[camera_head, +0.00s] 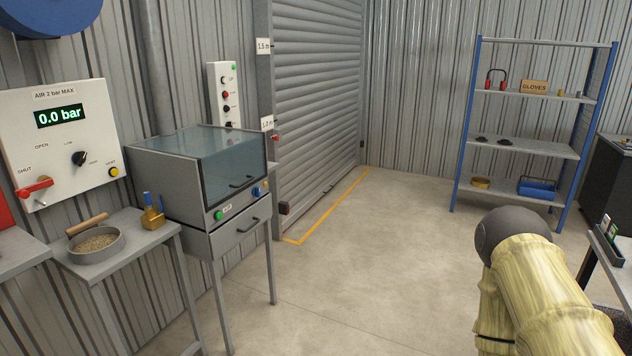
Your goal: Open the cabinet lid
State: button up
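The cabinet (165,192) is a grey box on legs against the left wall. Its tinted see-through lid (228,162) covers the top and front and appears shut. A dark lid handle (242,182) sits low on the front. Below it are a green button, a small label and a blue switch (257,191). A drawer with a dark handle (249,225) is under the front panel and is shut. My arm shows at the lower right, well apart from the cabinet, with a dark rounded end. My gripper's fingers are not in view.
A side table (130,236) left of the cabinet holds a pan (96,246) and a brass block (153,216). An air panel (62,140) reads 0.0 bar. Blue shelving (525,147) stands at the back right. A bench edge is at far right. The middle floor is clear.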

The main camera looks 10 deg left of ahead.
aim_at(198, 141)
jog(key=u, duration=0.85)
jog(key=i, duration=1.5)
jog(key=u, duration=0.8)
